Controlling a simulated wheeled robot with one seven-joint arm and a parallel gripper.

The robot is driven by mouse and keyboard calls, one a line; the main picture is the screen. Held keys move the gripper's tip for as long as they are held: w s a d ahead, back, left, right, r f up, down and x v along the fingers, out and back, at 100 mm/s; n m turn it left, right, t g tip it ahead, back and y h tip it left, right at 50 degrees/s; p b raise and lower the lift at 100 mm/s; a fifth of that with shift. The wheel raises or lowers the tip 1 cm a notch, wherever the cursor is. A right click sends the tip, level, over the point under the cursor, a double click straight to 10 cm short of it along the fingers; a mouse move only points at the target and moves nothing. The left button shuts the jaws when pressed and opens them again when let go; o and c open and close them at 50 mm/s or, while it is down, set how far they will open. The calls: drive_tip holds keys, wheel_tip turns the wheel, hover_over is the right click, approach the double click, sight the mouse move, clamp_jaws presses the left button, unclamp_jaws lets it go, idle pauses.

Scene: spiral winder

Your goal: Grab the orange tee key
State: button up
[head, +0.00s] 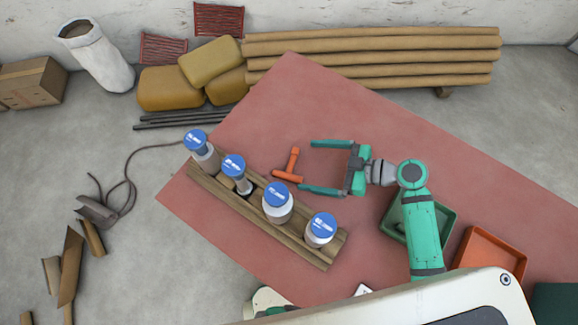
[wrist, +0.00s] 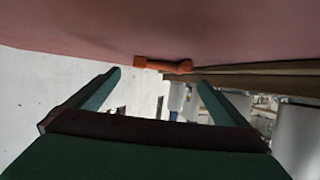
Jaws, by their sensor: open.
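The orange tee key (head: 291,168) lies on the red mat, right of the wooden rack. In the head view its bar is at the lower end and its stem points up. My gripper (head: 312,166) is open, with its two green fingers pointing left. The key is just beyond the fingertips, roughly in line with the gap between them. In the wrist view the key (wrist: 165,65) shows ahead between the two open fingers (wrist: 160,80), near the top of the picture. Nothing is between the fingers' pads. The height of the fingers over the mat is hard to tell.
A wooden rack (head: 262,228) with several blue-capped bottles (head: 277,202) stands close left of the key and the lower finger. A green tray (head: 440,222) and an orange tray (head: 488,252) lie at the right. The red mat (head: 290,100) above the key is clear.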

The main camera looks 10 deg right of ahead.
sight(292, 163)
drive_tip(key=shift+x, duration=2.8)
drive_tip(key=shift+c, duration=0.6)
drive_tip(key=c, duration=1)
